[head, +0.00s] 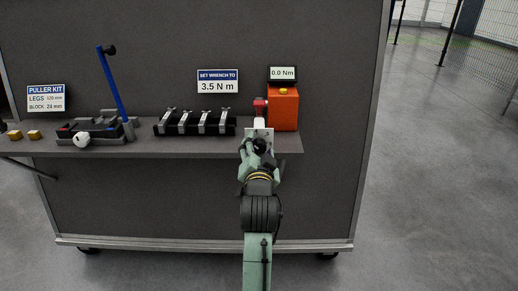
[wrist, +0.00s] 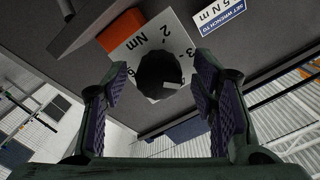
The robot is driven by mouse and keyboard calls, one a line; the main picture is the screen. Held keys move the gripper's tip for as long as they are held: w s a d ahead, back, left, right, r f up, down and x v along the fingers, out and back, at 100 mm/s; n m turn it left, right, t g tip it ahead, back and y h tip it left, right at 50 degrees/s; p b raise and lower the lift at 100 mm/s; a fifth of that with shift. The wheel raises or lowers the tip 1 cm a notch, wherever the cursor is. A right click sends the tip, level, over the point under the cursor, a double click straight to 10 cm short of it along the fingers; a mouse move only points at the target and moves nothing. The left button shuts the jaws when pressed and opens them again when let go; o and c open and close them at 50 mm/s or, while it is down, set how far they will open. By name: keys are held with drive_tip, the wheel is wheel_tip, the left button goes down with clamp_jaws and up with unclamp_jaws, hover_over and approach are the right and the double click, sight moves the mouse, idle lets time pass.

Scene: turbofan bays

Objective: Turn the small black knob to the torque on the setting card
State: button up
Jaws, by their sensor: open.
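The small black knob (head: 260,145) sits in front of a white dial plate, close ahead of my gripper (head: 258,160). In the wrist view the knob (wrist: 158,70) lies between my two open fingers, with a gap on each side. The dial plate (wrist: 176,44) shows "2", "3", "6" and "Nm". A short white mark (wrist: 172,86) shows at the knob's lower right edge. The setting card (head: 217,81) reads "SET WRENCH TO 3.5 N m".
An orange tester (head: 283,110) with a display (head: 283,73) reading 0.0 Nm stands behind the dial. A black rack (head: 195,127) with several silver clamps, a blue lever (head: 111,85) and a puller kit card (head: 45,98) are to the left on the shelf (head: 200,150).

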drive_tip(key=shift+s, duration=0.1)
drive_tip(key=s, duration=0.7)
drive_tip(key=shift+s+r, duration=0.15)
drive_tip(key=shift+s, duration=0.05)
